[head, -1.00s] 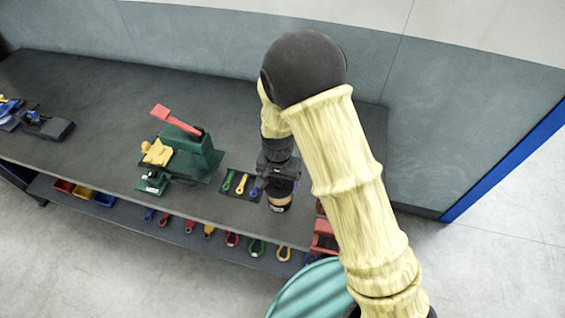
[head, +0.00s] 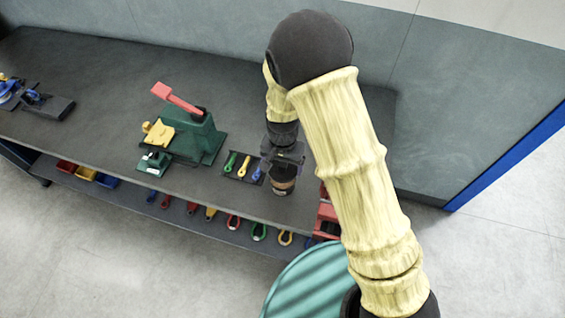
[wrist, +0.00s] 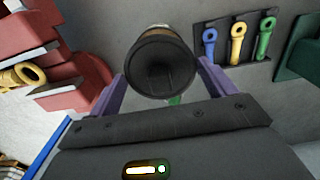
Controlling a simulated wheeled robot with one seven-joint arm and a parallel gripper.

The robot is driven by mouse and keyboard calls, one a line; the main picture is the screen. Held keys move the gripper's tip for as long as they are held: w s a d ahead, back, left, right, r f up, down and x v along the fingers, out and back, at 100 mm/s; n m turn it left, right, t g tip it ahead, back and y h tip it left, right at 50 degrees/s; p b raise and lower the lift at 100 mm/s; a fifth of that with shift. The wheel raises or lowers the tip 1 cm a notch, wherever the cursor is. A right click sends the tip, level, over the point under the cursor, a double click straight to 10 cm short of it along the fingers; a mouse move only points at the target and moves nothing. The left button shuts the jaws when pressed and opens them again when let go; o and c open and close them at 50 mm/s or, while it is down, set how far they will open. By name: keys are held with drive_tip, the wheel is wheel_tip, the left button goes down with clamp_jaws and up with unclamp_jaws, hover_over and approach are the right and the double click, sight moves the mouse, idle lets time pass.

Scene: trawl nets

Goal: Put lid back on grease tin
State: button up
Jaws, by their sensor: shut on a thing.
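My gripper (head: 283,155) points down near the bench's right front part. In the wrist view its two purple fingers stand on either side of a dark round lid (wrist: 163,68), and my gripper (wrist: 162,82) is shut on it. The grease tin (head: 284,172), with a tan band, shows directly below my gripper in the head view. In the wrist view a strip of the tan tin (wrist: 160,29) shows just beyond the lid. The lid covers most of it, and I cannot tell whether the lid is seated or slightly apart.
A tool mat (head: 243,168) with green, yellow and blue tools lies just left of the tin. A green vise-like fixture (head: 195,137) with a red handle stands further left. Red bins (head: 327,220) and a teal drum (head: 305,280) are at the bench's right front. The back of the bench is clear.

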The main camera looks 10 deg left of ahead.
sight(283, 172)
drive_tip(key=shift+f+b, duration=1.1)
drive_tip(key=shift+f, duration=0.75)
drive_tip(key=shift+f, duration=0.2)
idle(1.3)
drive_tip(key=o, duration=0.9)
drive_tip(key=shift+c, duration=0.2)
drive_tip(key=shift+r+p, duration=0.1)
drive_tip(key=shift+p, duration=0.2)
